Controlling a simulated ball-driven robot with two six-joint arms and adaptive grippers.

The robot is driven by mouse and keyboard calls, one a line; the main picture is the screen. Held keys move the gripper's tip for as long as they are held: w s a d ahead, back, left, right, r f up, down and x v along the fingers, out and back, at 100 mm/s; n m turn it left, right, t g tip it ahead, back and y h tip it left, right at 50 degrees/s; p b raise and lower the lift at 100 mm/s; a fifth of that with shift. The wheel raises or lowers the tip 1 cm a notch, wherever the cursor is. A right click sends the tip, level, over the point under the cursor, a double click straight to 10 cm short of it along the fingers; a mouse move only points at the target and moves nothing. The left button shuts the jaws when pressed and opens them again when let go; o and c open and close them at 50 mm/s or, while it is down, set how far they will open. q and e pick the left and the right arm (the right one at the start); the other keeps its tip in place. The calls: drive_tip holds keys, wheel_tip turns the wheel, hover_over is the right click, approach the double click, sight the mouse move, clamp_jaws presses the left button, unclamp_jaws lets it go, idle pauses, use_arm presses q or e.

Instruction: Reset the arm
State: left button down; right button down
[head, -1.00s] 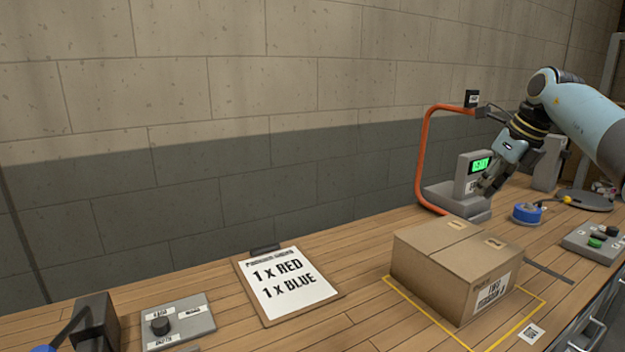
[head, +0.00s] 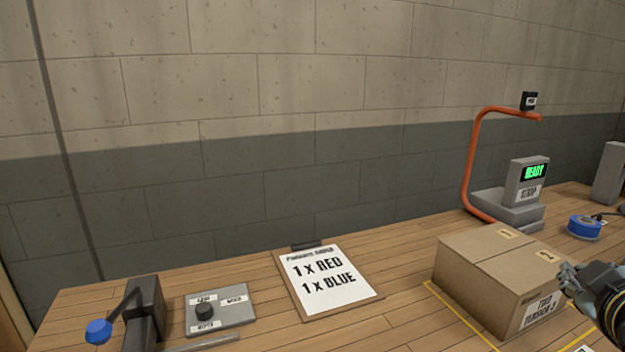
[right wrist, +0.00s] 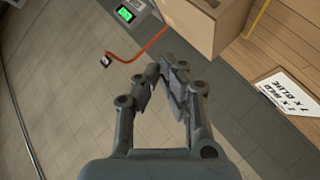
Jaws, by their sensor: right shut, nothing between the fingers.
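My right gripper (head: 577,278) shows at the lower right edge of the head view, in front of the right side of the cardboard box (head: 470,272). In the right wrist view my right gripper (right wrist: 167,68) has its fingertips together with nothing between them. The box (right wrist: 207,22) is also at the top of that view, apart from the fingers. My left gripper is in neither view.
A scale with a green READY display (head: 535,172) and an orange curved arm (head: 472,150) stands at the back right. A clipboard (head: 325,282) lies mid-table. A control box (head: 222,308) and a blue-knobbed lever (head: 98,331) are at left. Blue tape (head: 584,227) lies far right.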

drive_tip(key=s+a+f+m+g+y, duration=0.1)
drive_tip(key=s+a+f+g+y, duration=0.2)
drive_tip(key=s, duration=0.4)
drive_tip(key=s+a+f+m+g+y, duration=0.1)
drive_tip(key=s+a+f+g, duration=0.25)
drive_tip(key=s, duration=0.35)
drive_tip(key=s+a+f+m+g+y, duration=0.2)
drive_tip(key=s+a+f+g, duration=0.15)
drive_tip(key=s, duration=0.35)
drive_tip(key=s+d+f+b, duration=0.15)
drive_tip(key=f+b, duration=0.25)
drive_tip(key=f, duration=1.4)
drive_tip(key=s+d+f+b, duration=0.15)
drive_tip(key=f+b, duration=0.25)
drive_tip(key=f, duration=1.4)
drive_tip(key=s+f+g+b, duration=0.1)
drive_tip(key=s+f+b, duration=0.3)
drive_tip(key=s+f, duration=1.3)
wheel_tip(320, 180, down, 2)
drive_tip(key=shift+s+d+f+g+b, duration=0.15)
drive_tip(key=shift+s+d+g+b, duration=0.05)
drive_tip(key=shift+g+b, duration=0.2)
